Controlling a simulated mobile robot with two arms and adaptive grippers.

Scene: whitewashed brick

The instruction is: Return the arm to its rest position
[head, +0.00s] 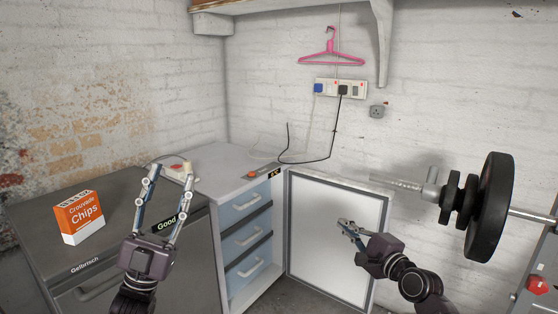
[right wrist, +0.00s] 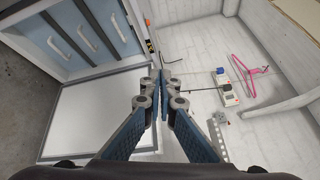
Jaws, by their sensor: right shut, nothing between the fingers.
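My right gripper (head: 347,228) is at the lower right of the head view, in front of a white panel. In the right wrist view its fingers (right wrist: 160,82) meet at the tips with nothing between them. My left gripper (head: 168,168) is at the left of the head view, in front of the dark-topped cabinet. Its two fingers are spread apart, and I see nothing held between them.
An orange Crouvade Chips box (head: 80,217) stands on the dark cabinet top (head: 35,227). A white unit with blue drawers (head: 248,239) stands beside it. The white panel (head: 336,233) is behind my right gripper. A barbell with black plates (head: 491,207) is at the right. A pink hanger (head: 331,57) hangs on the wall.

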